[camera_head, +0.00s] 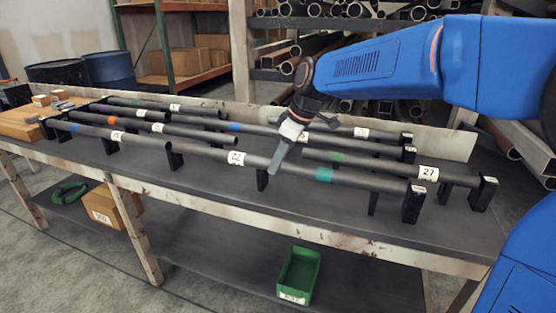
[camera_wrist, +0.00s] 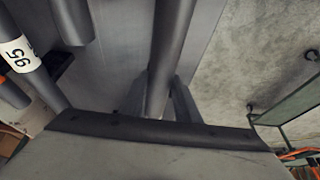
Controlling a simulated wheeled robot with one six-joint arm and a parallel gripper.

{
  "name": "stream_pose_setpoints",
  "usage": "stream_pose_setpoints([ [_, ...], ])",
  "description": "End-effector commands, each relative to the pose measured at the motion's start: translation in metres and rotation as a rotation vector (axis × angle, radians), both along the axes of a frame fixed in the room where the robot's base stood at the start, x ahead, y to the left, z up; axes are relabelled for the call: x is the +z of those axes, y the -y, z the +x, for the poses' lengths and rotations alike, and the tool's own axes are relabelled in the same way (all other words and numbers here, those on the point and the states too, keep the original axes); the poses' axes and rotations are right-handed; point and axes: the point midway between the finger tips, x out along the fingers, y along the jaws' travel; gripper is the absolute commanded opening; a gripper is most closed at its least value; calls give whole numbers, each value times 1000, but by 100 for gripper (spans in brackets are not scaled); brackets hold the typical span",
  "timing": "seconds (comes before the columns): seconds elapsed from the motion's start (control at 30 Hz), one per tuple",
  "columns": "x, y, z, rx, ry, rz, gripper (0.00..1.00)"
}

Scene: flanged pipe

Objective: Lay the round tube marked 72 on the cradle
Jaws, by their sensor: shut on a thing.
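A dark round tube (camera_head: 355,180) with a teal band lies along the front of the bench in the head view. Its white label looks like 72 or 22; I cannot tell which. My gripper (camera_head: 279,163) is shut on this tube near its middle. In the wrist view, the tube (camera_wrist: 172,45) runs between my gripper's fingers (camera_wrist: 160,106). Black cradle supports (camera_head: 413,204) stand under the tube's right end, and another (camera_head: 262,180) stands below near my gripper. I cannot tell whether the tube touches them.
Other tubes lie behind and left on black supports, including one marked 27 (camera_head: 390,167) and one with a blue band (camera_head: 90,130). In the wrist view a tube marked 95 (camera_wrist: 20,55) is at the left. A green bin (camera_head: 299,274) sits on the lower shelf.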

Motion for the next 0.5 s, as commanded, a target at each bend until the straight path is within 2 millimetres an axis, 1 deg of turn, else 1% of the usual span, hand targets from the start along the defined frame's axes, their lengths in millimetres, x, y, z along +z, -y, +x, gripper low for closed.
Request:
stream_pose_setpoints([
  [0.3,-4,0,0,0,0,1,0],
  [0.33,-4,0,0,0,0,1,36],
  [0.4,-4,0,0,0,0,1,51],
  [0.5,-4,0,0,0,0,0,51],
])
